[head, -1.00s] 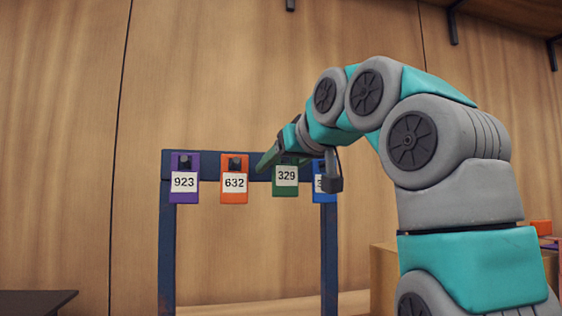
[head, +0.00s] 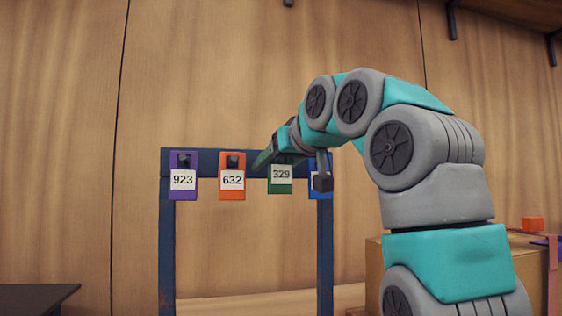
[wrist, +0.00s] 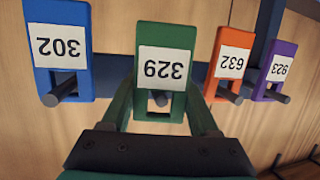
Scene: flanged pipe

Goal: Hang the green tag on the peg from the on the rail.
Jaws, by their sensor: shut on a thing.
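The green tag (head: 280,187) has a white label reading 329 and is at the blue rail (head: 214,162), between the orange and blue tags. It also shows upside down in the wrist view (wrist: 165,33). My gripper (wrist: 160,92) is shut on it, one green finger at each side. It also shows in the head view (head: 267,157), at the tag's upper end. A grey peg end (wrist: 160,98) shows in the tag's hole; I cannot tell how far the peg passes through.
An orange tag (head: 232,190), a purple tag (head: 183,190) and a blue tag (wrist: 58,40) labelled 302 hang on neighbouring pegs. The blue tag is close beside the green one. A brown box (head: 527,255) stands at right; a dark surface (head: 35,301) is at lower left.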

